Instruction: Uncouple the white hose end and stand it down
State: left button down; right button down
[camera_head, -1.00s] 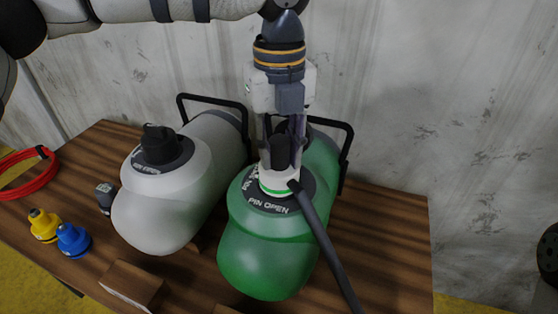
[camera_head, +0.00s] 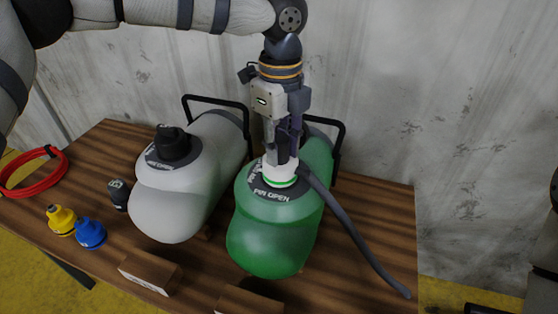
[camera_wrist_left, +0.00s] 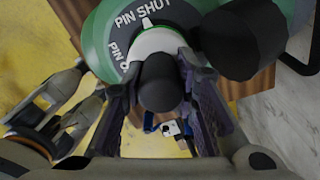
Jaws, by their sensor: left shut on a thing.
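The white hose end (camera_head: 281,171), with a green band, sits upright on the valve of the green boat (camera_head: 270,240). A dark grey hose (camera_head: 345,229) runs from its right side down to the table. My left gripper (camera_head: 283,154) points down and is shut on the hose end's dark upper part. In the left wrist view its fingers (camera_wrist_left: 157,85) stand on both sides of a dark round grip (camera_wrist_left: 161,82), with the white collar (camera_wrist_left: 158,42) behind it. The valve ring (camera_wrist_left: 125,30) reads PIN SHUT and a partly hidden PIN O. My right gripper is not seen.
A grey-white boat (camera_head: 166,212) with a black valve cap (camera_head: 173,144) lies left on the wooden table (camera_head: 375,210). Yellow (camera_head: 61,220) and blue (camera_head: 89,233) fittings, a dark fitting (camera_head: 118,194), a red hose coil (camera_head: 38,185) and a wooden block (camera_head: 150,272) lie around it.

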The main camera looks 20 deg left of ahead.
pick_arm(q)
jog(key=shift+n, duration=0.3)
jog(key=n, duration=0.4)
jog(key=shift+r, duration=0.9)
dwell(0.6)
jog(key=shift+r, duration=2.05)
